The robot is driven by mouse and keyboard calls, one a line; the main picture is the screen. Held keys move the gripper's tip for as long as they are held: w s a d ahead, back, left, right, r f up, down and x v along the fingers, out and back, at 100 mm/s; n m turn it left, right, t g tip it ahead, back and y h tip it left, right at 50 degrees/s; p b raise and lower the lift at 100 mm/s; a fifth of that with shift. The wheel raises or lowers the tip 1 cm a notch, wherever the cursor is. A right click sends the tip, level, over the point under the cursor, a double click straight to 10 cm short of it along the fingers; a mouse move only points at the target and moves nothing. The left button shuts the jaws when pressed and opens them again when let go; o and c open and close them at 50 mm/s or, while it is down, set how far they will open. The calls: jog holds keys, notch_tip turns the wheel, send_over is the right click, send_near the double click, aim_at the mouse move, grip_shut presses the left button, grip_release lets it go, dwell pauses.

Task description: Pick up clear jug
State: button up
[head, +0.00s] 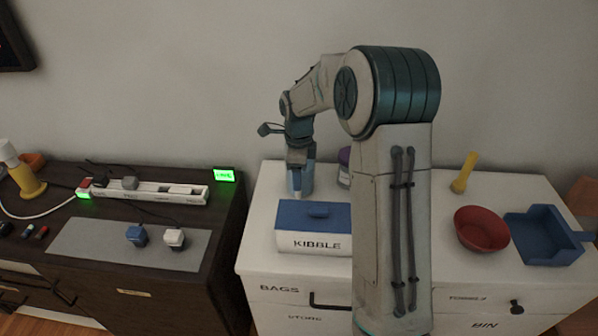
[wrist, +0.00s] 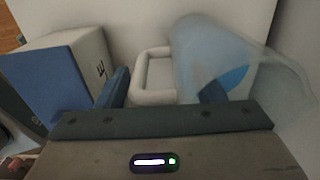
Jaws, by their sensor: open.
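The clear jug (head: 302,178) stands on the white cabinet top near the wall in the head view, pale blue and see-through, partly hidden by my gripper. In the wrist view its translucent body (wrist: 205,55) fills the upper right, with a white loop handle (wrist: 140,74) on its left. My gripper (wrist: 165,90) is open, with one dark finger left of the handle and the other at the jug body. The handle shows between the fingers; I cannot tell whether either finger touches the jug. In the head view my gripper (head: 298,165) is at the jug.
A blue-lidded KIBBLE box (head: 312,242) stands in front of the jug; it shows at left in the wrist view (wrist: 60,80). A purple-topped item (head: 344,165) is close right of the jug. A red bowl (head: 482,229), blue tray (head: 545,238) and yellow object (head: 464,173) stand farther right.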

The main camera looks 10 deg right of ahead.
jog(key=shift+f, duration=0.2)
jog(key=shift+r, duration=0.1)
grip_shut()
